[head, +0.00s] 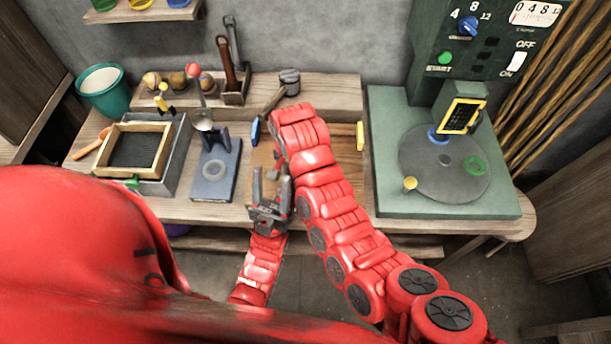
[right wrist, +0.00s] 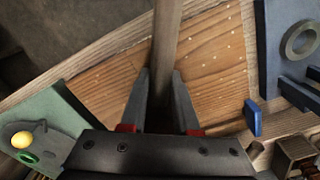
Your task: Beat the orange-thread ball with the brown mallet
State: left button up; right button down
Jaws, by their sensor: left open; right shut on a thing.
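My right gripper (right wrist: 160,88) is shut on a wooden handle (right wrist: 167,35) in the right wrist view. In the head view a mallet with a wooden handle (head: 274,98) and a dark grey head (head: 290,78) shows just beyond my right arm, which hides the grip. Small tan and brown balls (head: 152,80) sit in a row on the raised back ledge. I cannot tell which one has orange thread. My left gripper (head: 271,178) is open and empty, fingers pointing away over the bench's front edge.
A wooden board (right wrist: 215,55) lies below the right gripper. A blue-grey stand (head: 214,172) and a framed screen (head: 134,148) are to the left, with a teal bucket (head: 106,92). A green machine (head: 390,150) with a turntable stands right. A tool rack (head: 236,97) is behind.

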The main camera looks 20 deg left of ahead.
notch_tip(320, 180, up, 4)
jog(key=shift+w+p, duration=0.1)
jog(key=shift+p, duration=0.55)
jog(key=shift+f, duration=0.1)
notch_tip(320, 180, down, 4)
jog(key=shift+f+b, duration=0.2)
jog(key=shift+b, duration=1)
notch_tip(320, 180, up, 4)
jog(key=shift+f+p, duration=0.1)
jog(key=shift+p, duration=0.85)
jog(key=shift+r+p, duration=0.3)
jog(key=shift+r, duration=0.15)
jog(key=shift+f, duration=0.15)
